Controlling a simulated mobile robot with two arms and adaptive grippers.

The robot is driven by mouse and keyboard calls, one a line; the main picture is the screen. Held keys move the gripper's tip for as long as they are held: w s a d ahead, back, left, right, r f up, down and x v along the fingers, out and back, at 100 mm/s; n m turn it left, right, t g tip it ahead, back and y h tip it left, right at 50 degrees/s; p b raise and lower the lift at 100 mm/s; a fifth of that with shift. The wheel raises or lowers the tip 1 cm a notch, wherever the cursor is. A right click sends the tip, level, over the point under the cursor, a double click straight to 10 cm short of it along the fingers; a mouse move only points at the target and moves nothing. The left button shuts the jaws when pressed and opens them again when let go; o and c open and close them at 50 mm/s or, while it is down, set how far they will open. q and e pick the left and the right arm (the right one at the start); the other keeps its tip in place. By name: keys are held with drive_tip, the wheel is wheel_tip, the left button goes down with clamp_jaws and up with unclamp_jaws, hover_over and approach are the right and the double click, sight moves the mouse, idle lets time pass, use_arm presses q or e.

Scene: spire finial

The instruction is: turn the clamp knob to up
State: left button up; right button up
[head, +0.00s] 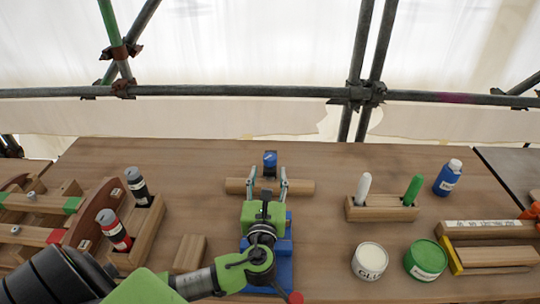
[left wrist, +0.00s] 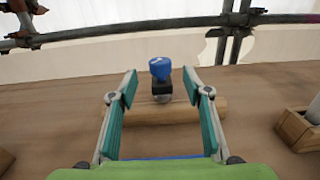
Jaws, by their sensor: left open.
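The clamp knob (head: 270,158) is blue with a white mark on top and stands on a dark and grey stem behind a wooden bar. In the left wrist view the knob (left wrist: 160,68) is between and beyond the fingertips. My left gripper (head: 270,178) is open, its fingers reaching over the wooden bar toward the knob from the front. In the left wrist view the teal pads of the left gripper (left wrist: 164,90) are wide apart with nothing between them. The blue clamp body (head: 282,262) lies mostly hidden under my left arm. My right gripper is not in view.
The wooden bar (head: 303,187) lies across the table. To the right are a pen holder (head: 385,212), glue tin (head: 369,262), green tin (head: 426,260) and blue bottle (head: 448,178).

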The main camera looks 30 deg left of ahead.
sight(270, 161)
use_arm(q)
drive_tip(key=x, duration=0.8)
drive_tip(key=shift+w+a+f+p, duration=0.1)
drive_tip(key=shift+w+a+p, duration=0.15)
drive_tip(key=shift+p, duration=0.15)
drive_tip(key=shift+d, duration=0.1)
drive_tip(key=c, duration=1.1)
